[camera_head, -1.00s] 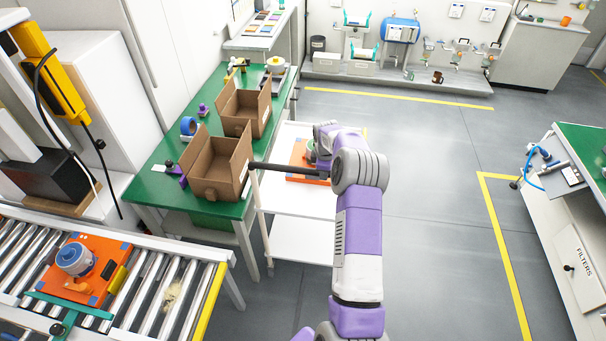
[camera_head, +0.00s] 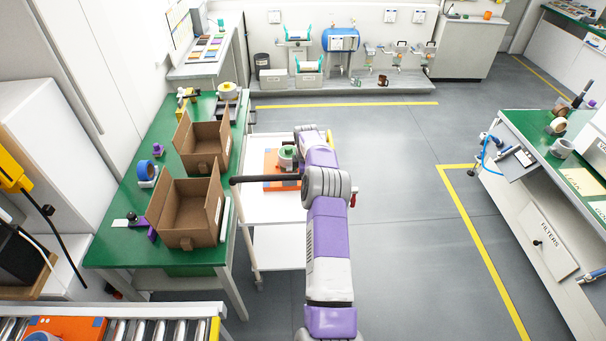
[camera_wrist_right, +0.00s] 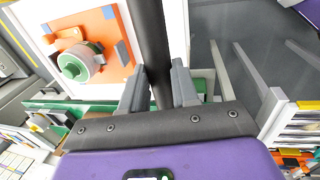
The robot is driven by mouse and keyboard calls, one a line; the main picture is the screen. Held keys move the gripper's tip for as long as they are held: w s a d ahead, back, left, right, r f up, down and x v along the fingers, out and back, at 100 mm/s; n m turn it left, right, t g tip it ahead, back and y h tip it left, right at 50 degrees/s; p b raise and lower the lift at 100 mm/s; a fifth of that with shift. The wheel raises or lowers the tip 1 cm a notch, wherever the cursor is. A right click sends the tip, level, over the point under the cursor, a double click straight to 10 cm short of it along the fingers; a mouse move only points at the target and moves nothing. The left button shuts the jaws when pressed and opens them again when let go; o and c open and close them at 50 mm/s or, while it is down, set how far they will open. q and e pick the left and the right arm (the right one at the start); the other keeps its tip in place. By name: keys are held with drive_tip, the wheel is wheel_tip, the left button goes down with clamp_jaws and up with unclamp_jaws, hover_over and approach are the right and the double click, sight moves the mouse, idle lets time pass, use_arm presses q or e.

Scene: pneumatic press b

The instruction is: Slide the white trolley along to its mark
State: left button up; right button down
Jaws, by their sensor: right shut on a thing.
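The white trolley (camera_head: 277,240) stands beside the green table, with upper and lower white shelves. Its black handle bar (camera_head: 262,179) runs across the near end and also shows in the right wrist view (camera_wrist_right: 153,40). My right gripper (camera_wrist_right: 159,82) is shut on this bar, one finger on each side; in the head view my own arm hides it. An orange plate (camera_head: 270,167) with a round green-topped part (camera_head: 287,157) lies on the upper shelf. My left gripper is not in view. I cannot tell which floor marking is the trolley's mark.
The green table (camera_head: 115,250) with two open cardboard boxes (camera_head: 188,232) lies close on the trolley's left. A roller conveyor (camera_head: 150,312) is at the near left. A bench (camera_head: 535,225) stands at the right. Grey floor (camera_head: 395,210) with yellow lines (camera_head: 345,105) is clear between.

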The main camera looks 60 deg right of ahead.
drive_tip(key=shift+w+d+r, duration=0.15)
drive_tip(key=shift+r, duration=0.05)
drive_tip(key=c, duration=1.1)
unclamp_jaws()
drive_tip(key=shift+o, duration=1.3)
drive_tip(key=shift+d+f, duration=0.1)
drive_tip(key=shift+f, duration=0.05)
wheel_tip(320, 180, up, 8)
drive_tip(key=a, duration=0.1)
drive_tip(key=shift+s+a+f, duration=0.2)
drive_tip(key=shift+s+f, duration=0.05)
drive_tip(key=shift+s, duration=0.2)
